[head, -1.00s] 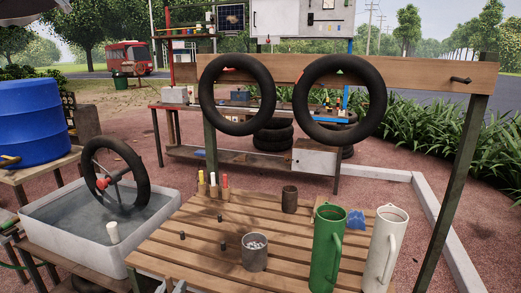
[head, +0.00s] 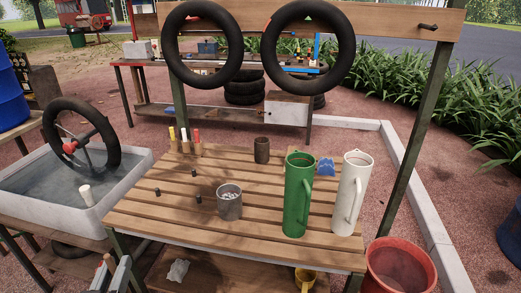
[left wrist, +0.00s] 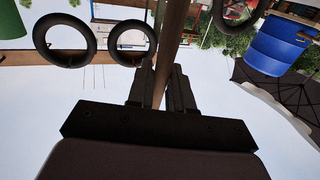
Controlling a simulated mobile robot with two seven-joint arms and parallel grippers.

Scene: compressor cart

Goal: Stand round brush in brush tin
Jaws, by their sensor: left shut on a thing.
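A dark rusty tin (head: 262,150) stands upright at the back of the slatted table, its inside dark. A grey metal tin (head: 229,203) with pale bits in it stands nearer the front. I cannot tell for certain which is the brush tin. My left gripper (head: 113,268) is at the bottom left of the head view, in front of the table and well short of both tins. In the left wrist view its fingers (left wrist: 161,90) are shut on a long brown wooden handle (left wrist: 168,50), seemingly the round brush; its bristles are not clearly visible. My right gripper is out of view.
On the slatted table (head: 185,218) stand a green jug (head: 298,195), a white jug (head: 351,195), markers in a wooden holder (head: 185,148) and small black pegs. Tyres (head: 307,48) hang above the back. A water basin (head: 35,190) is at left, a red bucket (head: 400,268) at right.

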